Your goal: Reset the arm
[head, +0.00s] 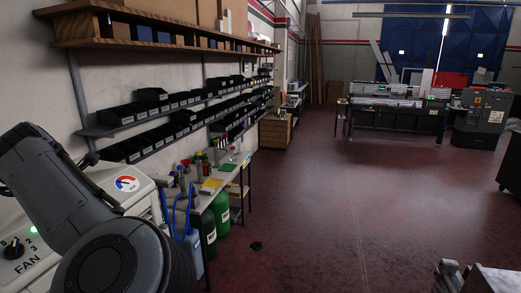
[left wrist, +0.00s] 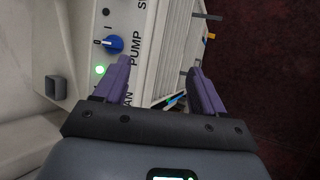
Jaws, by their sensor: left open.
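My left arm (head: 110,235) comes in from the left in the head view, in front of a white machine. Its gripper is not visible there. In the left wrist view my left gripper (left wrist: 158,78) is open, with two purple fingers apart and nothing held between them. Below the fingers is the white machine panel (left wrist: 140,20) with a blue PUMP knob (left wrist: 113,43) and a lit green light (left wrist: 99,70). In the head view the panel shows a black FAN knob (head: 14,250) and a round gauge (head: 127,184). My right gripper is in neither view.
A narrow workbench (head: 225,178) with bottles and tools stands along the left wall, with green jugs (head: 221,208) below. Shelves of black bins (head: 165,100) hang above. The red floor (head: 340,210) is open to the right. A metal object (head: 480,277) shows at the lower right.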

